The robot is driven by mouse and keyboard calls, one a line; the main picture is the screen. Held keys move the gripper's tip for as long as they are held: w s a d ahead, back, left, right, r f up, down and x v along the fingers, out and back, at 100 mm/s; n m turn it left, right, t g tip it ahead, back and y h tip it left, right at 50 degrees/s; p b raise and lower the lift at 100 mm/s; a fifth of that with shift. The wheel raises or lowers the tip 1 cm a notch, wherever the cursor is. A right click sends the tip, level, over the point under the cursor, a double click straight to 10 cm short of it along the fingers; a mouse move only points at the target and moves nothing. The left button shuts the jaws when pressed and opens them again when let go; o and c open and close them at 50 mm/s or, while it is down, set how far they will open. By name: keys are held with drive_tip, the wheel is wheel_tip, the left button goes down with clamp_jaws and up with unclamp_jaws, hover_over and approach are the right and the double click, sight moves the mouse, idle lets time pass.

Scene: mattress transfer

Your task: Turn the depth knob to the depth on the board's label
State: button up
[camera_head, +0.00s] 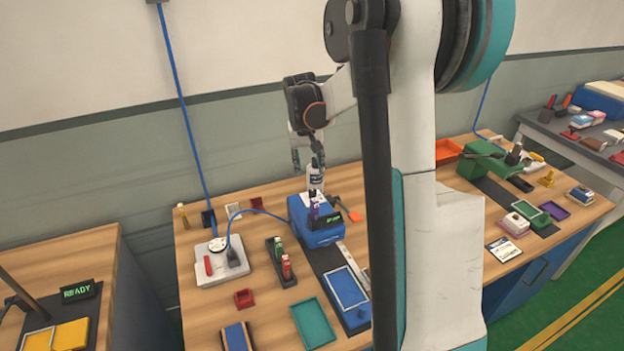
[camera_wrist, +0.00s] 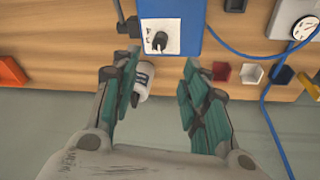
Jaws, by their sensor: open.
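The blue machine (camera_head: 318,232) stands on the wooden bench. In the wrist view, a black knob (camera_wrist: 160,41) sits on a white panel (camera_wrist: 148,30) on the blue machine (camera_wrist: 188,10); the panel's marks are too small to read. My gripper (camera_head: 307,163) is above the machine's back side. In the wrist view my gripper (camera_wrist: 160,63) is open and empty, with the knob beyond the fingertips, roughly between them and apart from them. A flat blue piece with a pale border (camera_head: 346,289) lies in front of the machine; I cannot read any board label.
A white bottle (camera_wrist: 143,80) stands close beside my left finger; it also shows in the head view (camera_head: 315,178). A blue cable (camera_head: 262,211) runs to a white unit (camera_head: 221,268) on the left. Small red and white holders (camera_wrist: 252,74) stand along the bench's back edge.

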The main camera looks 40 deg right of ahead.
sight(313, 191)
drive_tip(key=f+m, duration=0.1)
drive_tip(key=f, duration=0.3)
drive_tip(key=d+f+m+t+b, duration=0.1)
drive_tip(key=f, duration=0.3)
drive_tip(key=w+d+f+m+h, duration=0.1)
drive_tip(key=f+m, duration=0.1)
drive_tip(key=f, duration=0.1)
drive_tip(key=shift+w+f, duration=0.1)
drive_tip(key=shift+f, duration=0.3)
drive_tip(key=shift+c, duration=0.2)
clamp_jaws()
